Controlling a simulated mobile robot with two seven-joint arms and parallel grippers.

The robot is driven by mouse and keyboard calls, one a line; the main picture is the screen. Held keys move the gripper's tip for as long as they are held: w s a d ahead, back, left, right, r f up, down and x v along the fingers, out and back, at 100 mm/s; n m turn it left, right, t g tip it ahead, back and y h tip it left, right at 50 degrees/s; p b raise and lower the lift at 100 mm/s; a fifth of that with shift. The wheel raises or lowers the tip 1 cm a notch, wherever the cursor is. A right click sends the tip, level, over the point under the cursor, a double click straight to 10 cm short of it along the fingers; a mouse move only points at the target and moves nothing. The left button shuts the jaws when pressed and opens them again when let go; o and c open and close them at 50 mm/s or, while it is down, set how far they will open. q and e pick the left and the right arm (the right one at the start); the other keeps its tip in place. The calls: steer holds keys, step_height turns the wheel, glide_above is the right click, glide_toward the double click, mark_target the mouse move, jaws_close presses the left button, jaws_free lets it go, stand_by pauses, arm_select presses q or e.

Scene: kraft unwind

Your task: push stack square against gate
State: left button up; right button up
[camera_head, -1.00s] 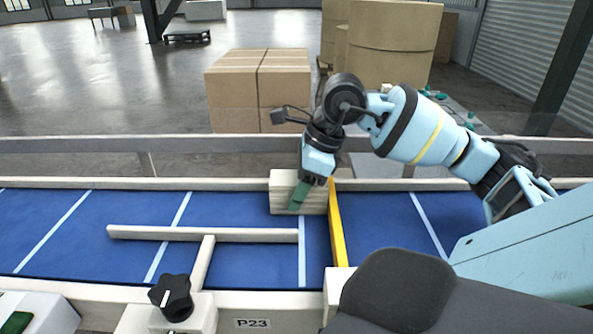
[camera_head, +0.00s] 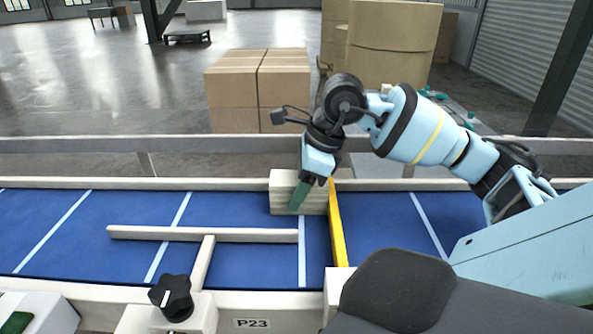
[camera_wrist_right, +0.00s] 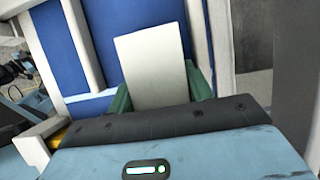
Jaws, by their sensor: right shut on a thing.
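The stack (camera_head: 283,187) is a cream block of thin layers on the blue conveyor belt, by the far side rail. The gate (camera_head: 338,236) is a yellow bar across the belt. The stack's right side is right beside the gate; I cannot tell if they touch along the whole face. My right gripper (camera_head: 297,197) points down over the stack and is shut on it. In the right wrist view, the stack's pale top (camera_wrist_right: 152,62) sits between the two green fingers. My left gripper is not in view.
A pale guide bar (camera_head: 205,234) lies over the belt, left and nearer than the stack, on an arm from a black-knobbed clamp (camera_head: 173,297). The far rail (camera_head: 110,184) borders the belt. Cardboard boxes (camera_head: 232,88) stand beyond the conveyor.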

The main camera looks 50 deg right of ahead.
steer(key=shift+f, duration=0.15)
stand_by(0.4)
steer(key=o, duration=1.1)
steer(key=shift+c, duration=0.2)
steer(key=shift+a, duration=0.1)
steer(key=v, duration=0.8)
steer(key=shift+a+f, duration=0.1)
steer(key=shift+f, duration=0.05)
